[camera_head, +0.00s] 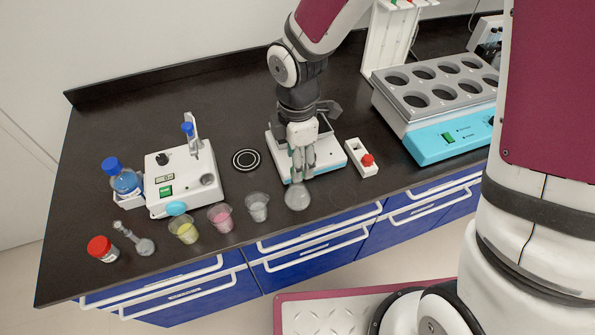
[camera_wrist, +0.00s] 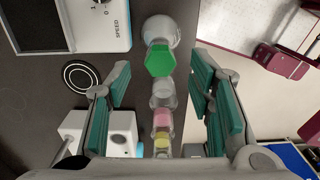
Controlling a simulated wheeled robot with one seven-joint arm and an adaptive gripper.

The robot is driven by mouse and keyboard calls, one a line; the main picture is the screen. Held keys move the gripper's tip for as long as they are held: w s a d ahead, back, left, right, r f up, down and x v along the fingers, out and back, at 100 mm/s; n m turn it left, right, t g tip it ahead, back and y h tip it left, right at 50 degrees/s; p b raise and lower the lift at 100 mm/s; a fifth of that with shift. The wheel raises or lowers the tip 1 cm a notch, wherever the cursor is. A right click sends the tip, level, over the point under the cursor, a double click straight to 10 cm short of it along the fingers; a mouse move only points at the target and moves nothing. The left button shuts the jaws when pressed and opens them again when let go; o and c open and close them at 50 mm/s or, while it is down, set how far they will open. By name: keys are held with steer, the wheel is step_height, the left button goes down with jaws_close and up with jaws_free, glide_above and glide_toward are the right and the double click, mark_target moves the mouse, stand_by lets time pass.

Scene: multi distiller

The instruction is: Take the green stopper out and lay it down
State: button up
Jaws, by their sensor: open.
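The green stopper (camera_wrist: 160,60) is a hexagonal cap, seen from above in the wrist view. It sits at the neck of a clear round flask (camera_wrist: 165,27), which also shows in the head view (camera_head: 297,198) near the front edge of the bench. In the head view the stopper is hidden behind my fingers. My gripper (camera_head: 302,172) points down above the flask. Nothing is held.
A clear cup (camera_head: 257,206), a pink cup (camera_head: 220,216) and a yellow cup (camera_head: 184,230) stand left of the flask. A white device (camera_head: 328,158) is behind it, with a red-button box (camera_head: 362,158) to the right. A black ringed disc (camera_head: 246,160) lies left.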

steer(key=shift+f, duration=1.35)
steer(key=c, duration=0.8)
steer(key=shift+r, duration=0.15)
steer(key=shift+w+r, duration=0.1)
steer(key=shift+r, duration=0.4)
step_height(320, 180, up, 2)
steer(key=shift+r, duration=0.1)
steer(key=shift+s+d+r+p, duration=0.25)
steer(key=shift+s+d+p, duration=0.45)
steer(key=shift+s, duration=1.95)
steer(key=shift+s+d+r+p, duration=0.35)
steer(key=shift+s+p, duration=0.55)
steer(key=shift+s, duration=1.7)
steer(key=shift+s+d+r+p, duration=0.2)
steer(key=shift+s+d+p, duration=0.5)
steer(key=shift+s, duration=1.95)
